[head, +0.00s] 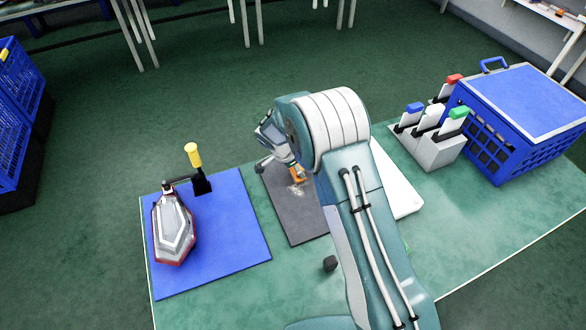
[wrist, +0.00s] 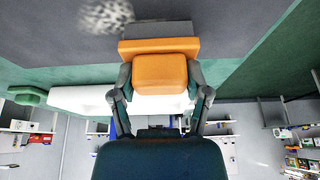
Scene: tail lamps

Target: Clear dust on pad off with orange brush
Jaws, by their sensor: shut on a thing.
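My gripper (wrist: 160,80) is shut on the orange brush (wrist: 158,68), with a finger on each side of its block. In the wrist view the brush's grey bristle end (wrist: 158,30) points at the dark grey pad (wrist: 230,18). In the head view the orange brush (head: 298,174) shows just above the pad (head: 286,222), partly hidden by my arm. A pale speckled dust patch (head: 297,190) lies on the pad by the brush. The dust (wrist: 106,15) also shows at the wrist view's top edge, left of the bristles. I cannot tell whether the bristles touch the pad.
A tail lamp (head: 173,228) with a yellow-handled part (head: 194,157) lies on a blue mat (head: 235,225) at left. A white board (head: 400,185) is partly behind my arm. A holder (head: 436,150) with several coloured-top tools and a blue crate (head: 500,145) stand at right.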

